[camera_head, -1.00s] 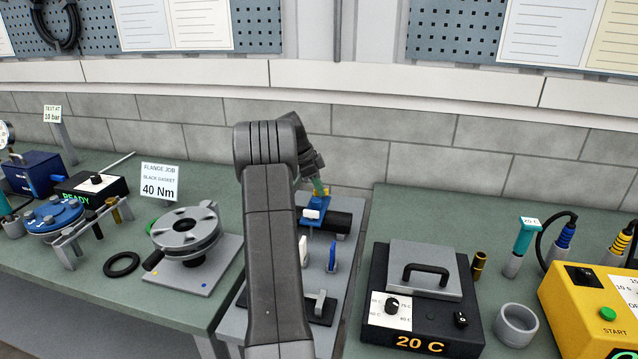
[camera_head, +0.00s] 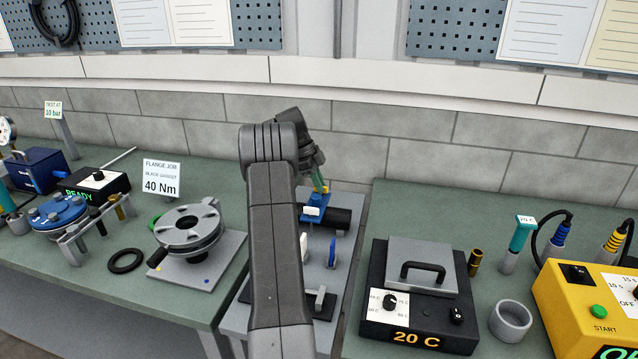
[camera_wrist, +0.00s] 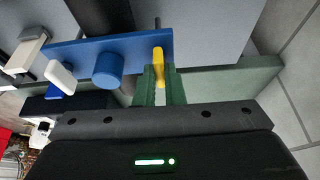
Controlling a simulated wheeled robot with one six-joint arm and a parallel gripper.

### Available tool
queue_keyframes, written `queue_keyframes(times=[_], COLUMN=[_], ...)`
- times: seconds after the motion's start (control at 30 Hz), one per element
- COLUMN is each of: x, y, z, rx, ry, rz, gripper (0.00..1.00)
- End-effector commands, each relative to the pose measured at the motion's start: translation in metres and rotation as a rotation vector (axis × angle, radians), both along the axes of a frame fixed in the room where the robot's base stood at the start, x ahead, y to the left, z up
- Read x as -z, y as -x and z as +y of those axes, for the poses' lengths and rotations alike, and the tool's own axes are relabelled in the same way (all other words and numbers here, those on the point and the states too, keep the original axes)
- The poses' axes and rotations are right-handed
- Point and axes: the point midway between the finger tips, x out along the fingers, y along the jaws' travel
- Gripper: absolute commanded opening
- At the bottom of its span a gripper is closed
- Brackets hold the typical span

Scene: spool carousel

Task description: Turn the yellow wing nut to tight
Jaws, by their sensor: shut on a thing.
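The yellow wing nut (camera_wrist: 158,62) sits at the end of a blue bar-shaped bracket (camera_wrist: 130,44) in the wrist view. My gripper (camera_wrist: 157,78) has green fingers, one on each side of the wing nut, and is shut on it. The wing nut is seen edge-on, so its turn angle is hard to tell. In the head view the wing nut (camera_head: 326,190) is a small yellow spot at the tip of my gripper (camera_head: 320,187), above the blue bracket (camera_head: 314,207). My own arm hides part of the fixture there.
In the head view, a black cylinder (camera_head: 342,218) lies behind the bracket. A flange assembly (camera_head: 188,232) stands left, and a 20 C heater box (camera_head: 420,318) stands right.

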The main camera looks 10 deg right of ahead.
Motion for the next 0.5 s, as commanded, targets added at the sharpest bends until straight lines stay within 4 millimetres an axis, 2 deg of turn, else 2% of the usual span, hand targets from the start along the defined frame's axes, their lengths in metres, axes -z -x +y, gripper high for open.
queue_keyframes(times=[0.13, 0.17, 0.2, 0.27, 0.5], x=[-0.0016, -0.0016, -0.0016, -0.0014, -0.0007], y=[-0.0006, -0.0006, -0.0006, -0.0005, -0.0002], z=[0.0, 0.0, 0.0, 0.0, 0.0], rx=[0.0, 0.0, -0.001, 0.0, -0.001], ry=[0.001, 0.001, 0.001, 0.0, 0.001], rz=[-0.004, -0.004, -0.004, -0.003, -0.002], gripper=[0.0, 0.15, 0.23, 0.31, 0.31])
